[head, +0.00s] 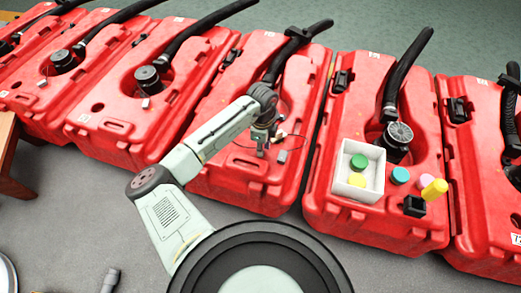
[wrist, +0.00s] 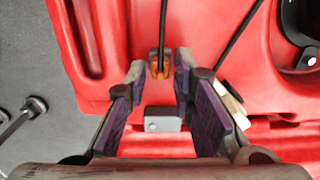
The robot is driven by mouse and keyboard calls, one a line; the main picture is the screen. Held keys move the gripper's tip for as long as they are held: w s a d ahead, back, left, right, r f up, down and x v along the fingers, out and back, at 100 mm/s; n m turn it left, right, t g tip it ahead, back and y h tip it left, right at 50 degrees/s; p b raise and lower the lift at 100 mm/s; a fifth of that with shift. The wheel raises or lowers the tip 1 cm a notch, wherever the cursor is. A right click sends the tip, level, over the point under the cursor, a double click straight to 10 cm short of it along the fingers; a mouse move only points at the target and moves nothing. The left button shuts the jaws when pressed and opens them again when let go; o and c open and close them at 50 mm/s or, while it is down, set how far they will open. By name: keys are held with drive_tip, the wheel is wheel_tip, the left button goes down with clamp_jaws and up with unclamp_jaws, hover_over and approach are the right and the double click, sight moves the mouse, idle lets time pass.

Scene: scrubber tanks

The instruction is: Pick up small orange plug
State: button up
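In the head view my gripper (head: 262,147) points down over the front of the middle red tank (head: 232,180). The plug cannot be made out in the head view.
A small grey block (wrist: 163,121) lies nearer the palm in the wrist view. Black hoses (head: 290,50) rise from the tanks. Grey floor (head: 110,215) is open in front.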

clamp_jaws()
drive_tip(key=shift+r, duration=0.1)
drive_tip(key=shift+r, duration=0.5)
drive_tip(key=shift+s+r, duration=0.25)
drive_tip(key=shift+r, duration=0.4)
drive_tip(key=shift+s+r, duration=0.2)
drive_tip(key=shift+r, duration=0.4)
drive_tip(key=s+r+n+p, duration=0.1)
drive_tip(key=s+r+n, duration=0.1)
drive_tip(key=s, duration=0.5)
drive_tip(key=s+a+r+n+p, duration=0.1)
drive_tip(key=s+n+p, duration=0.1)
drive_tip(key=s+n, duration=0.3)
drive_tip(key=s, duration=0.3)
drive_tip(key=shift+r, duration=0.4)
